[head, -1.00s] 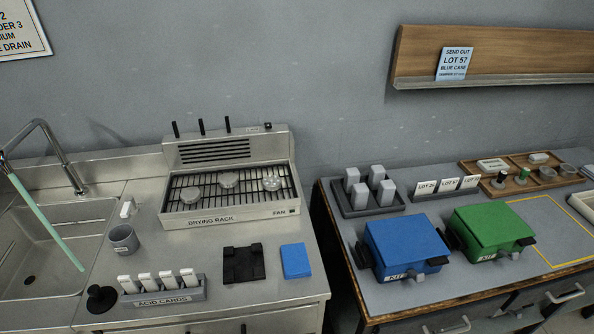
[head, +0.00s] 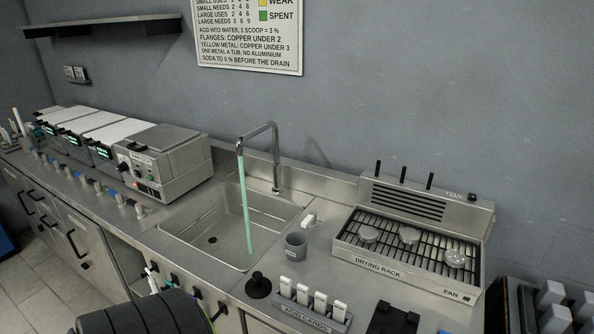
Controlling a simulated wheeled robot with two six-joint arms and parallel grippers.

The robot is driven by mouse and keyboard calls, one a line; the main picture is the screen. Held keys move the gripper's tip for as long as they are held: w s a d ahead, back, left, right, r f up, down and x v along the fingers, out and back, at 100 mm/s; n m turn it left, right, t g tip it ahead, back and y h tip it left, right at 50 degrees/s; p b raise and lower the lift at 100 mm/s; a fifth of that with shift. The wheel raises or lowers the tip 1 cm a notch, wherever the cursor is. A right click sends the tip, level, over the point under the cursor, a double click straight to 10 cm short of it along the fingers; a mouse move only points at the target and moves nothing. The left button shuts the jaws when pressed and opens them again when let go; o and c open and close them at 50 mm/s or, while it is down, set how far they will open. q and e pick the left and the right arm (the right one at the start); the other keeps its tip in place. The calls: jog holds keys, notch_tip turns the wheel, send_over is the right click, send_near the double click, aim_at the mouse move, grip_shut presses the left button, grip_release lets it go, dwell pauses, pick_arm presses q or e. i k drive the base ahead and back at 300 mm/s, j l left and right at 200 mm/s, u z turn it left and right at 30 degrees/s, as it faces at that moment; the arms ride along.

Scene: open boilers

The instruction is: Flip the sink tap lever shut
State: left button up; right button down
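The sink tap (head: 275,160) is a tall metal gooseneck at the back of the steel sink (head: 195,245). A pale green stream (head: 246,205) runs from its spout down into the basin. A small white piece (head: 309,220) stands on the counter at the sink's right rim; it may be the tap lever, but its position is too small to read. Neither of my grippers can be made out in the head view.
A grey cup (head: 295,246), a black round knob (head: 258,285) and an acid cards holder (head: 312,318) stand right of the sink. The drying rack (head: 365,263) is farther right. A boxy unit (head: 165,163) stands left of the sink. A dark ribbed object (head: 145,316) fills the bottom left.

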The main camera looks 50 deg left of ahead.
aim_at(312, 217)
jog(key=u, duration=1.5)
